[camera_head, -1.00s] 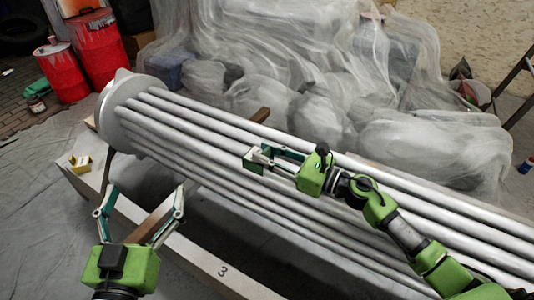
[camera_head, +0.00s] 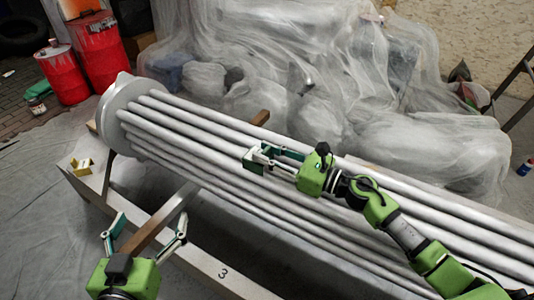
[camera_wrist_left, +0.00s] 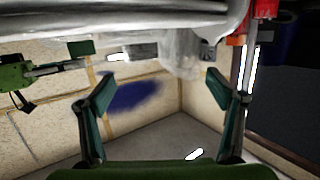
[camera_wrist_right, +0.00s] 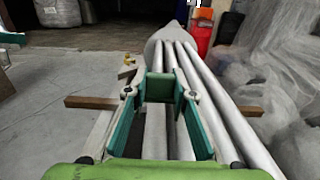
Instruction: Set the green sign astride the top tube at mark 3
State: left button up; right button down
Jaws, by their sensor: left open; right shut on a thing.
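My right gripper (camera_head: 264,157) is above the upper tubes of the bundle (camera_head: 330,205), about mid-length, shut on the small green sign (camera_head: 250,160). In the right wrist view the sign (camera_wrist_right: 160,86) shows between the fingertips, with tubes beyond. The sign also shows in the left wrist view (camera_wrist_left: 80,48). Whether it touches or straddles the top tube I cannot tell. Mark 3 (camera_head: 223,273) is a black numeral on the pale front beam (camera_head: 205,263). My left gripper (camera_head: 150,230) is open and empty, near the front beam and a wooden crosspiece.
The round end plate (camera_head: 108,112) closes the bundle's left end. A small yellow object (camera_head: 82,166) sits on the beam's left end. Red drums (camera_head: 62,72) stand at the back left, sheeted heaps (camera_head: 320,100) behind the tubes. Sheeted floor (camera_head: 40,220) at front left is clear.

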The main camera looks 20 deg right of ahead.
jog(key=shift+r+p, duration=0.3)
jog(key=shift+r, duration=0.1)
jog(key=shift+r+p, duration=0.3)
jog(key=shift+r, duration=0.45)
pick_arm(q)
jog(key=s+a+f+g+y, duration=0.2)
jog(key=s+f+g, duration=0.4)
jog(key=f, duration=0.4)
jog(key=shift+s+a+p, duration=0.45)
jog(key=shift+s, duration=0.05)
pick_arm(e)
jog(key=shift+r, duration=0.25)
